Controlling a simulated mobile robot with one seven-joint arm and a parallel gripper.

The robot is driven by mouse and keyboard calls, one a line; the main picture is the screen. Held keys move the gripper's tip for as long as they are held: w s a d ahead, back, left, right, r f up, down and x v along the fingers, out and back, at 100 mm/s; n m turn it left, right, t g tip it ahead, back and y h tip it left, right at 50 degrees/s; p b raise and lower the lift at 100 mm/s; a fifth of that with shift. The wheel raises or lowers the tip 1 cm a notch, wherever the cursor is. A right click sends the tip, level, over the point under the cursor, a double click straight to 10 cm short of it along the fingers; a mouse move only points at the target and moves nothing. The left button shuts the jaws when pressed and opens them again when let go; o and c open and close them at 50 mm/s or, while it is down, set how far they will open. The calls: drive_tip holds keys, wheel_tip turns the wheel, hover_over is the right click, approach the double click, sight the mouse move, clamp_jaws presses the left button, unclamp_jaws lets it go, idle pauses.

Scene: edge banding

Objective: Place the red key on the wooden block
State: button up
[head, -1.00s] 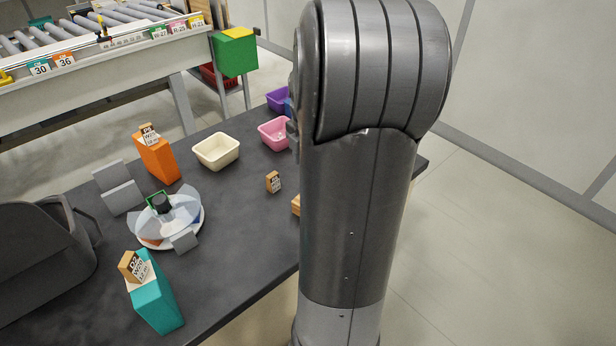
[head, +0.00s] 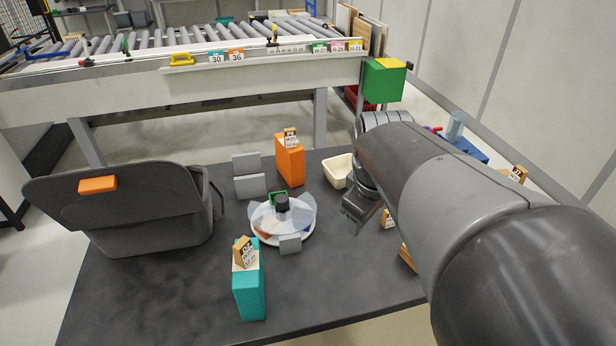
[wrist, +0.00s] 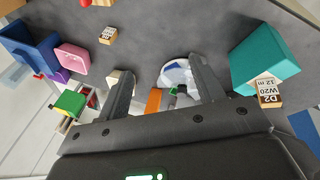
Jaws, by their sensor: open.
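My gripper (head: 352,218) is open and empty above the table, just right of the round dish. Its two fingers also show apart in the wrist view (wrist: 163,78). A small red piece (wrist: 86,3) is cut by the top edge of the wrist view, beside a wooden piece (wrist: 104,2); I cannot tell whether it is the red key. Another small red bit (head: 437,129) shows by the blue bin in the head view. A plain wooden piece (head: 406,258) is partly hidden behind my arm. A small labelled wooden block (wrist: 108,35) stands alone on the table.
A teal box (head: 249,285) and an orange box (head: 290,163) carry labelled wooden blocks. The clear-topped round dish (head: 305,232) and grey bin (head: 130,215) stand left. A cream bin (head: 336,170) and blue bin (head: 463,148) are behind.

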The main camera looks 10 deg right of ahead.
drive_tip(key=s+a+m+t+y, duration=0.1)
drive_tip(key=s+a+m+t, duration=0.1)
drive_tip(key=s+a+m, duration=0.4)
drive_tip(key=shift+s+a+r+y, duration=0.3)
drive_tip(key=shift+s+a+r, duration=0.05)
drive_tip(key=shift+a, duration=0.15)
idle(0.8)
